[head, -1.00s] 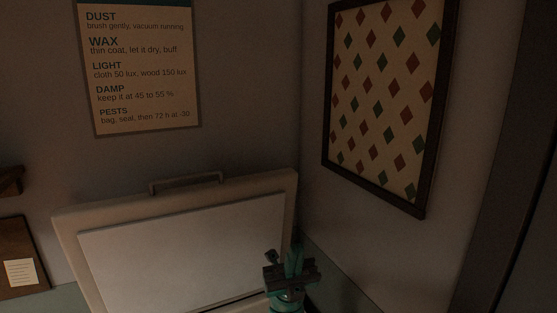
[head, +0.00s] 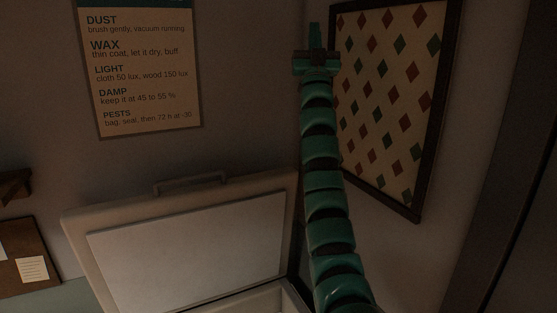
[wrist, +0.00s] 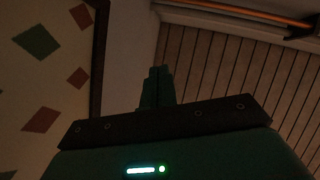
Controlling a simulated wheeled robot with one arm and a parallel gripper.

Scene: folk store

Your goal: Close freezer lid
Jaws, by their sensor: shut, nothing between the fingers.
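The freezer lid (head: 190,245) stands raised against the back wall in the head view, its pale inner panel facing me. A dark handle (head: 190,183) is on its top edge. Part of the freezer's rim (head: 265,299) shows below the lid at the bottom. My gripper (head: 315,32) is high above the lid, to its right, near the corner of the walls. It is shut and empty, apart from the lid, and points upward. In the wrist view my gripper's fingers (wrist: 156,82) are together, with the slatted ceiling beyond.
A framed diamond-pattern picture (head: 395,100) hangs on the right wall close beside my arm. A text poster (head: 145,65) hangs on the back wall. A board with a note (head: 20,255) and a small shelf (head: 12,188) are at left. An orange pipe (wrist: 240,14) runs along the ceiling.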

